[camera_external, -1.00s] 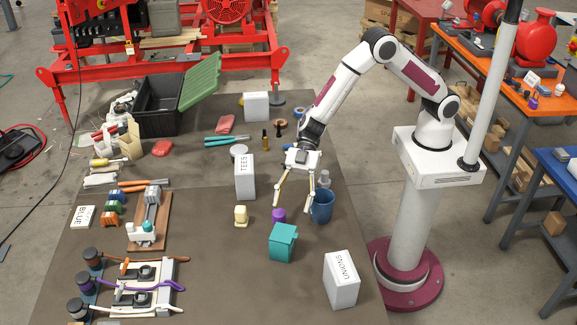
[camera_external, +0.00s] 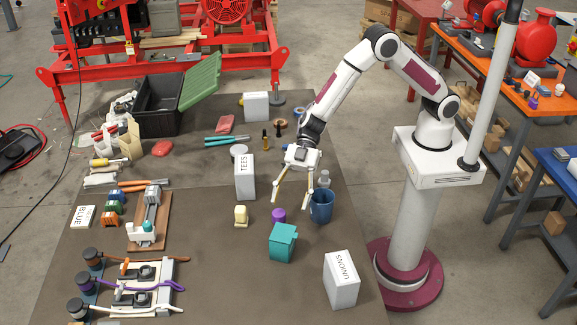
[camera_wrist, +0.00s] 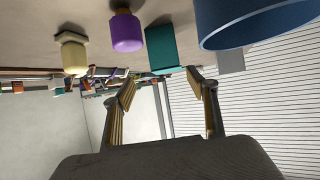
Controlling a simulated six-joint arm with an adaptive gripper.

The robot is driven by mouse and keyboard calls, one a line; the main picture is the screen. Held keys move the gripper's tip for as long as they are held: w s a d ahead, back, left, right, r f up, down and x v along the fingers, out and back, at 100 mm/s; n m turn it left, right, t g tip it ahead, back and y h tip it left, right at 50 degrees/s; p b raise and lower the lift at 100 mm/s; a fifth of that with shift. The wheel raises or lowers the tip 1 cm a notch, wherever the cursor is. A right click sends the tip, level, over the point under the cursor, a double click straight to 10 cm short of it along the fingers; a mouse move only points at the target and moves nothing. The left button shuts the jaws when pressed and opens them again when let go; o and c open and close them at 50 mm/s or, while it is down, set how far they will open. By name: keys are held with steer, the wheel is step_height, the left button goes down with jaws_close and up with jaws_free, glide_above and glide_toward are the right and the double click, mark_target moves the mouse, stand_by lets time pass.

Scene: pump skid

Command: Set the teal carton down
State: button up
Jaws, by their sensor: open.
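The teal carton (camera_external: 282,243) stands on the brown mat, left of the white UNIONS box and in front of the purple piece. It also shows in the wrist view (camera_wrist: 161,46), beyond my fingertips. My gripper (camera_external: 292,200) is open and empty, above the mat behind the carton and apart from it. In the wrist view my gripper (camera_wrist: 165,82) has its two fingers spread with nothing between them.
A blue cup (camera_external: 321,206) stands just right of my gripper. A purple piece (camera_external: 279,215) and a cream piece (camera_external: 240,215) stand nearby. White boxes TEES (camera_external: 245,178) and UNIONS (camera_external: 341,280) flank the area.

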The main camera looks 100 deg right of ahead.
steer(key=w+d+r+m+t+h, duration=0.2)
steer(key=d+r+m+t+h, duration=0.45)
steer(key=d+r, duration=1.15)
steer(key=s+d+r+m+h, duration=0.2)
steer(key=s+d+r+h, duration=0.1)
steer(key=s+d, duration=0.4)
steer(key=s+d+r+m+g+h, duration=0.1)
steer(key=s+d+m+g, duration=0.1)
steer(key=s+d, duration=0.45)
steer(key=s+d+r+m+g+h, duration=0.1)
steer(key=s+d+h, duration=0.15)
steer(key=s, duration=0.65)
steer(key=s+f+m+g+y, duration=0.1)
steer(key=s+f, duration=0.1)
steer(key=s, duration=0.7)
steer(key=s+a+f+m+g+y, duration=0.1)
steer(key=s+f+g, duration=0.1)
steer(key=s, duration=0.6)
steer(key=shift+s+a+f, duration=0.2)
steer(key=shift+s+f, duration=0.15)
steer(key=shift+f, duration=0.1)
stand_by(1.8)
